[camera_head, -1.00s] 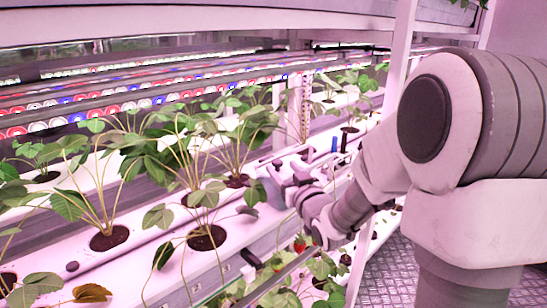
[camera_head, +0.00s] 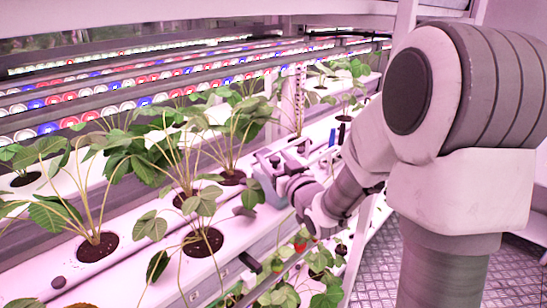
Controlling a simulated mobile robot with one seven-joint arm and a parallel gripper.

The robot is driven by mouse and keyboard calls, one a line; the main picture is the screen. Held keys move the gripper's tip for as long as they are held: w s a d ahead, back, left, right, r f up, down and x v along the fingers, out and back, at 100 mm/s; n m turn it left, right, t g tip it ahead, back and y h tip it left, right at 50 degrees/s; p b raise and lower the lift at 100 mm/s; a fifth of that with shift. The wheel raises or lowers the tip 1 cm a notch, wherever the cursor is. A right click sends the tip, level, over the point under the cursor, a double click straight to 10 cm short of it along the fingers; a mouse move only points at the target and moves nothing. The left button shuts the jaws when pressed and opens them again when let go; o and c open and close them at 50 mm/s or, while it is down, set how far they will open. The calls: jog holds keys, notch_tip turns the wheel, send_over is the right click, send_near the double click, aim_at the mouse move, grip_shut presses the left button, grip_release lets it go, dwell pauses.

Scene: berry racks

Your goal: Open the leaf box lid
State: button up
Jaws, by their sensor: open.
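My gripper (camera_head: 274,160) is at the end of my arm, over the white growing rack in the middle of the picture. It looks small and pale, with its jaws open towards the left. A blue-grey piece (camera_head: 268,190) shows just below the gripper; I cannot tell whether it is part of the leaf box or of my gripper. I cannot make out the leaf box or its lid for certain. My arm covers much of the rack on the right, so no contact can be judged.
Strawberry plants (camera_head: 202,242) grow from round soil holes in the white rack (camera_head: 135,262), with leaves close to the left of the gripper. Red berries (camera_head: 300,245) hang below the rack edge. A white post (camera_head: 403,22) stands behind my arm. Metal floor (camera_head: 385,270) is clear at lower right.

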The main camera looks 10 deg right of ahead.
grip_shut()
dwell(1.4)
